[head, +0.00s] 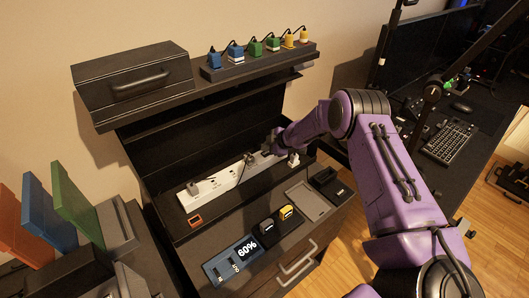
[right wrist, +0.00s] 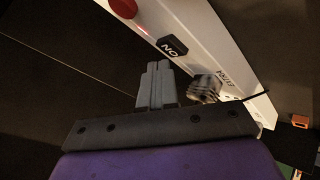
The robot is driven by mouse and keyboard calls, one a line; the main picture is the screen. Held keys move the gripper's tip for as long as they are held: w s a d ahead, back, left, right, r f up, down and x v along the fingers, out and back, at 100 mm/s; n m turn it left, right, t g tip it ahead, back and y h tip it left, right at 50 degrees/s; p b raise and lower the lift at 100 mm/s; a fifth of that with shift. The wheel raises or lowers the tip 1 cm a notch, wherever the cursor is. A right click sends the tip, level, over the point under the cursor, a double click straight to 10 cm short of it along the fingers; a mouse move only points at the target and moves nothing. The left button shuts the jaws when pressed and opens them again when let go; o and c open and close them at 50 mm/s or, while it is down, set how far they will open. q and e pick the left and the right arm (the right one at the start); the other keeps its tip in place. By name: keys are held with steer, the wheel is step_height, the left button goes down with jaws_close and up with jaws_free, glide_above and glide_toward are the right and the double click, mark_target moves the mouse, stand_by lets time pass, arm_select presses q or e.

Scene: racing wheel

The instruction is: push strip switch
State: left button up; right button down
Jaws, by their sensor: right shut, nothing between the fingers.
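The white power strip (head: 225,180) lies along the dark recess of the workbench in the head view. In the right wrist view the strip (right wrist: 212,62) runs diagonally, with a black switch (right wrist: 172,46) marked ON, seen upside down, and a red round part (right wrist: 123,8). My right gripper (head: 270,147) is at the strip's right end. Its fingers (right wrist: 159,66) are shut and empty, with the tips just beside the switch; I cannot tell whether they touch it. The switch is not clear in the head view. My left gripper is not in view.
A grey plug (right wrist: 205,88) sits by the strip near my fingers. A shelf (head: 260,62) with several coloured blocks is above the recess, beside a black drawer box (head: 133,80).

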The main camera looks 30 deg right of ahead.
mark_target(267, 154)
step_height(267, 154, up, 6)
steer(key=p, duration=0.5)
stand_by(0.5)
